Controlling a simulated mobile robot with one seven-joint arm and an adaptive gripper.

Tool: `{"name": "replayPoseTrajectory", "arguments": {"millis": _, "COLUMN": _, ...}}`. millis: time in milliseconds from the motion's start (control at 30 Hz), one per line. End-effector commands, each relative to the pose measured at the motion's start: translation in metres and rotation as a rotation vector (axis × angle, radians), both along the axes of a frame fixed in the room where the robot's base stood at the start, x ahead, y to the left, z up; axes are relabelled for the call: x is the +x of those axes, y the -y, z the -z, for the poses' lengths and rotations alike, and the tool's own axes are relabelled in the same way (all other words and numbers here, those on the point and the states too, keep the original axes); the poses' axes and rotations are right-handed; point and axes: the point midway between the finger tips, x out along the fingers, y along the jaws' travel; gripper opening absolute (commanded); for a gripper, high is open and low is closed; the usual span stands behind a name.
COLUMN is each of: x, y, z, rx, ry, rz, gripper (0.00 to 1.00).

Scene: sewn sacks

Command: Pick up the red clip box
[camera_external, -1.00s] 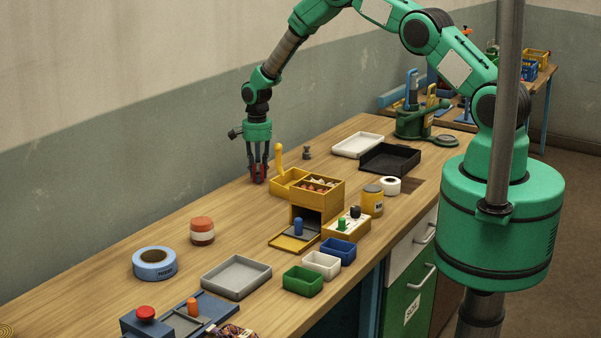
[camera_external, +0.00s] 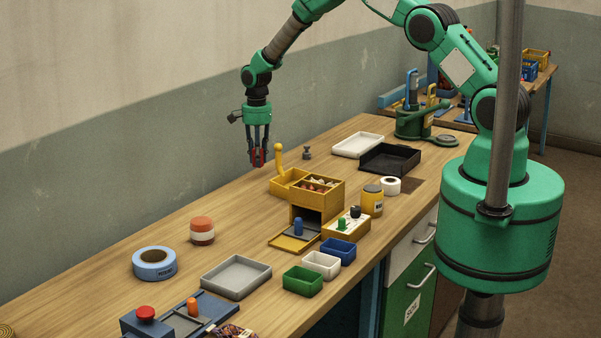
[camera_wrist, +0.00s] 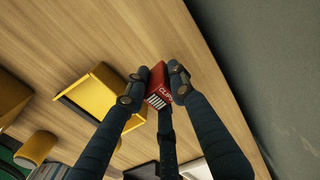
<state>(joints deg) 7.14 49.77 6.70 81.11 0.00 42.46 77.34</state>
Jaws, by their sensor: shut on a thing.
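The red clip box (camera_wrist: 159,80) is between the dark fingers of my gripper (camera_wrist: 157,84) in the wrist view. It has white lettering and a barcode-like patch. In the external view my gripper (camera_external: 257,157) hangs above the far left side of the bench, shut on the clip box (camera_external: 257,156). The box is partly hidden by the fingers there and appears raised off the bench top.
A yellow open bin with an upright handle (camera_external: 285,183) stands just right of my gripper. Beyond are a small dark knob-shaped piece (camera_external: 307,152), a white tray (camera_external: 345,152) and a black tray (camera_external: 375,166).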

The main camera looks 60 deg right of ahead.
Motion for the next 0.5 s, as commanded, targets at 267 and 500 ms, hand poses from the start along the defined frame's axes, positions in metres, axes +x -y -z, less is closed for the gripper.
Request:
{"name": "replayPoseTrajectory", "arguments": {"millis": 267, "x": 0.001, "y": 0.0, "z": -0.035, "rx": 0.0, "ry": 0.002, "rz": 0.0, "gripper": 0.0}}
{"name": "replayPoseTrajectory", "arguments": {"millis": 500, "x": 0.0, "y": 0.0, "z": -0.044, "rx": 0.0, "ry": 0.0, "rz": 0.0, "gripper": 0.0}}
